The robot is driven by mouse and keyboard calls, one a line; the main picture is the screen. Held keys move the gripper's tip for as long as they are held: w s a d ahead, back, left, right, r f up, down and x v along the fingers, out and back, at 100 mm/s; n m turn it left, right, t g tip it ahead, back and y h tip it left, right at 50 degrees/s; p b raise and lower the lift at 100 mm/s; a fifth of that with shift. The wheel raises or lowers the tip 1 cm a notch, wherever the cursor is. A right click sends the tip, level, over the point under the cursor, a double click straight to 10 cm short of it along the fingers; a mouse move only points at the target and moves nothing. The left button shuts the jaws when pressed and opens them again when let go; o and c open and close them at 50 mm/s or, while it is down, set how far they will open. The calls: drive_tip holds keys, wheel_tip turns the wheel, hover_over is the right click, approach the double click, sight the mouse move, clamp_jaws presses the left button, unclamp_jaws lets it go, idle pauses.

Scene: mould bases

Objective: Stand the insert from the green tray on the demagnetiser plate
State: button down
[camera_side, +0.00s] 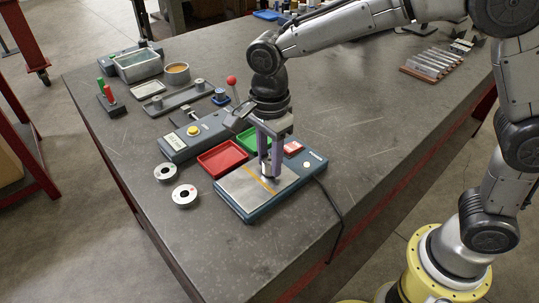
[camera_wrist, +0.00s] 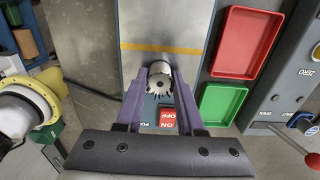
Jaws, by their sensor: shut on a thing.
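My gripper (camera_side: 267,172) is shut on a small round metal insert (camera_wrist: 160,77) with a toothed or notched end, gripped between its purple fingers. In the side view the insert is mostly hidden by the fingers. It is over the demagnetiser plate (camera_side: 240,188), close to the orange line across the bright plate, which also shows in the wrist view (camera_wrist: 165,20). I cannot tell whether the insert touches the plate. The green tray (camera_side: 254,139) lies behind the plate; it looks empty in the wrist view (camera_wrist: 222,103).
A red tray (camera_side: 222,158) sits beside the green one. A red on/off switch (camera_wrist: 168,115) is on the demagnetiser. A grey device with a yellow button (camera_side: 193,131) stands behind-left. Two steel rings (camera_side: 184,195) lie left of the plate. A black cable (camera_side: 334,215) runs off right.

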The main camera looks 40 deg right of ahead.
drive_tip(key=shift+c, duration=2.2)
unclamp_jaws()
drive_tip(key=shift+r, duration=0.1)
wheel_tip(320, 180, up, 14)
drive_tip(key=shift+f, duration=0.2)
